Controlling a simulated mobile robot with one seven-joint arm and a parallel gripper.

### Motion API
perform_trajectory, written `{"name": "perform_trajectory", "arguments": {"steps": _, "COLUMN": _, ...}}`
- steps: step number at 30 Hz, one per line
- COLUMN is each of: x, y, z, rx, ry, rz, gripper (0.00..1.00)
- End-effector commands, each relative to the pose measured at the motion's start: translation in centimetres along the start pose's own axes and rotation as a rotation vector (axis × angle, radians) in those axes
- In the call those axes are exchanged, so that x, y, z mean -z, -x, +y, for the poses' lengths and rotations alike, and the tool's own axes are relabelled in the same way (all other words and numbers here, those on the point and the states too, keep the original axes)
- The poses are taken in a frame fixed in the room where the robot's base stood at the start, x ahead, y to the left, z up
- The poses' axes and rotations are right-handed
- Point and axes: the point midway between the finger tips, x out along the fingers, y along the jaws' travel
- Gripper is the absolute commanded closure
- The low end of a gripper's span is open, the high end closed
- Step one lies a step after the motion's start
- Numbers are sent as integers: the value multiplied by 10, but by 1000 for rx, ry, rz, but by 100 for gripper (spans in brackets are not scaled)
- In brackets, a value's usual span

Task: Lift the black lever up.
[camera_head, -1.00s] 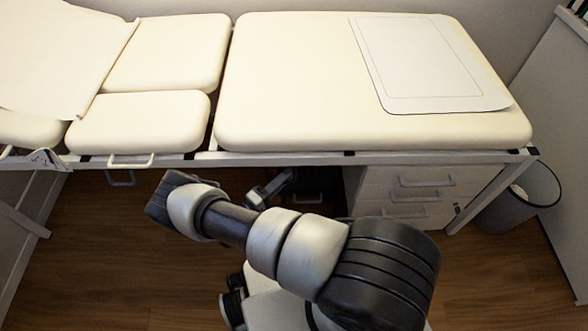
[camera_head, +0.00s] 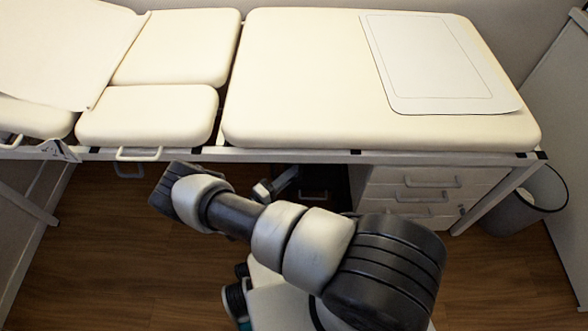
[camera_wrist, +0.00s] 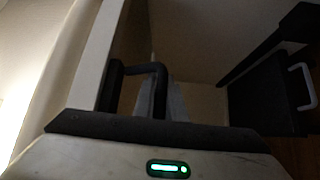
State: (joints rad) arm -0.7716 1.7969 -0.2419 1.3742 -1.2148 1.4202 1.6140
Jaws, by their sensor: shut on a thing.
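In the wrist view, a black bent bar, which I take for the black lever (camera_wrist: 142,68), stands ahead of my gripper body, close beside a pale frame edge. My gripper (camera_wrist: 138,84) is shut on it. The fingers and the lever are both dark, so the exact contact cannot be made out. In the head view my arm reaches to the front edge of the padded bench (camera_head: 330,95). My gripper is hidden there, and I cannot pick out the lever for certain.
A pale looped handle (camera_head: 139,154) hangs from the bench's left front edge. A flat sheet (camera_head: 440,65) lies on the bench. The wooden floor at front left is clear.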

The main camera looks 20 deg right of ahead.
Motion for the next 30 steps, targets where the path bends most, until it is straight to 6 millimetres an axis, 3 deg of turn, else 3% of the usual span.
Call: {"name": "perform_trajectory", "arguments": {"steps": 30, "x": -23, "y": 23, "z": 22, "rx": 532, "ry": 529, "rz": -7, "gripper": 100}}
